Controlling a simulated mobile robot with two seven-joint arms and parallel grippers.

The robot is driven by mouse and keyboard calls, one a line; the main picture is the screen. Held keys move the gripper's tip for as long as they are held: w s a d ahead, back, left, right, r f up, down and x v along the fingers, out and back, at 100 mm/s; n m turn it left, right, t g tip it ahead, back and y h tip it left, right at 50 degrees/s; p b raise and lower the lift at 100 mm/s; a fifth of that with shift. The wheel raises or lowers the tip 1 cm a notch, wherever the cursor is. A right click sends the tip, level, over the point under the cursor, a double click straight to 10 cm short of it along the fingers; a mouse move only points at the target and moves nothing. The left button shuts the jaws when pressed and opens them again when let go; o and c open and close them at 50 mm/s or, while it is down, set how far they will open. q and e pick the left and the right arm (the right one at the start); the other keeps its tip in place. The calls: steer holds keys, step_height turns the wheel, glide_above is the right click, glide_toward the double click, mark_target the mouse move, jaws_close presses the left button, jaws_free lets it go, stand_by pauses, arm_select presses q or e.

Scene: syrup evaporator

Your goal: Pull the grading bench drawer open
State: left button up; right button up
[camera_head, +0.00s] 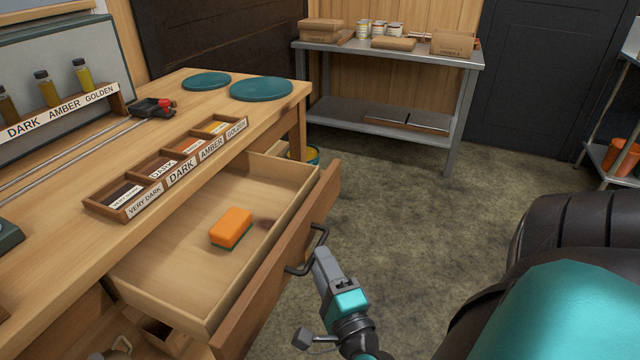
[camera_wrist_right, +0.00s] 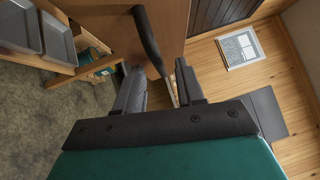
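The grading bench drawer (camera_head: 190,255) stands pulled out from under the wooden bench top, its inside open to view. An orange and green sponge (camera_head: 231,228) lies in it. The dark bar handle (camera_head: 318,243) is on the drawer front (camera_head: 262,300). My right gripper (camera_head: 322,256) is at the handle, on its outer side. In the right wrist view, the handle (camera_wrist_right: 148,38) runs down toward the space between the fingers of the right gripper (camera_wrist_right: 158,85). The fingers are apart, with a gap visible between them. My left gripper is not in view.
The bench top (camera_head: 60,215) holds a labelled grading tray (camera_head: 125,200), teal discs (camera_head: 261,89) and sample bottles (camera_head: 47,88). A metal shelf table (camera_head: 390,50) with boxes stands at the back. The floor (camera_head: 420,215) right of the drawer is clear.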

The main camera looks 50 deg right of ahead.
arm_select(q)
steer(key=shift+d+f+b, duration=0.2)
steer(key=shift+b, duration=0.1)
arm_select(e)
steer(key=v, duration=1.1)
steer(key=shift+s+a, duration=0.1)
steer(key=shift+s, duration=0.05)
